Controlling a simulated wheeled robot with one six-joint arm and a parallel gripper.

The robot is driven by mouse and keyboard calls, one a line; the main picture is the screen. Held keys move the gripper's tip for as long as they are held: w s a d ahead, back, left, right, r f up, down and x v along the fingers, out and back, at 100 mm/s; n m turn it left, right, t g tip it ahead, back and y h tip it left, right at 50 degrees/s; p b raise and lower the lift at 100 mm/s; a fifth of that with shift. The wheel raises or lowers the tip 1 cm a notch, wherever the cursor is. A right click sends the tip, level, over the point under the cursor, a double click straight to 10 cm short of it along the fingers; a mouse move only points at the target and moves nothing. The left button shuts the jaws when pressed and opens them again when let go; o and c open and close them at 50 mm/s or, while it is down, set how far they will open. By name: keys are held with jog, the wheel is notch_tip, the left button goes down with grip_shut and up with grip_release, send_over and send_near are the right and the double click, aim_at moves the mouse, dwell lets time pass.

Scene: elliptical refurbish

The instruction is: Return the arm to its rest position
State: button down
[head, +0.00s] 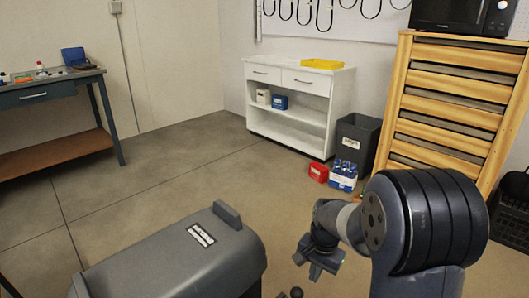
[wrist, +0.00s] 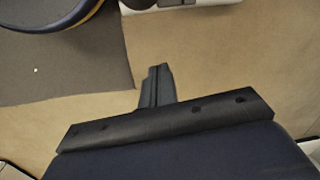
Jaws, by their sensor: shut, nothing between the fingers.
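My arm reaches in from the lower right of the head view, folded with its wrist low over the floor. My gripper (head: 315,271) hangs at the end of it, small and dark, with nothing in it. In the wrist view my gripper (wrist: 158,84) shows as a dark bar with its fingers together, shut and empty. Bare tan floor lies beneath the fingers.
A grey lidded box (head: 165,262) stands left of my gripper. Beyond it are a red container (head: 318,172), a blue-and-white pack (head: 343,177), a dark bin (head: 357,140), a white cabinet (head: 295,100) and a wooden slatted rack (head: 450,110). A workbench (head: 50,90) stands left. The middle floor is clear.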

jog(key=w+d+f+g+y+p, duration=0.1)
jog(key=w+d+f+g+y, duration=0.1)
jog(key=w+d+f, duration=0.15)
jog(key=p+v, duration=0.3)
jog(key=v, duration=0.6)
jog(key=shift+w+a+r, duration=0.2)
jog(key=shift+w, duration=0.15)
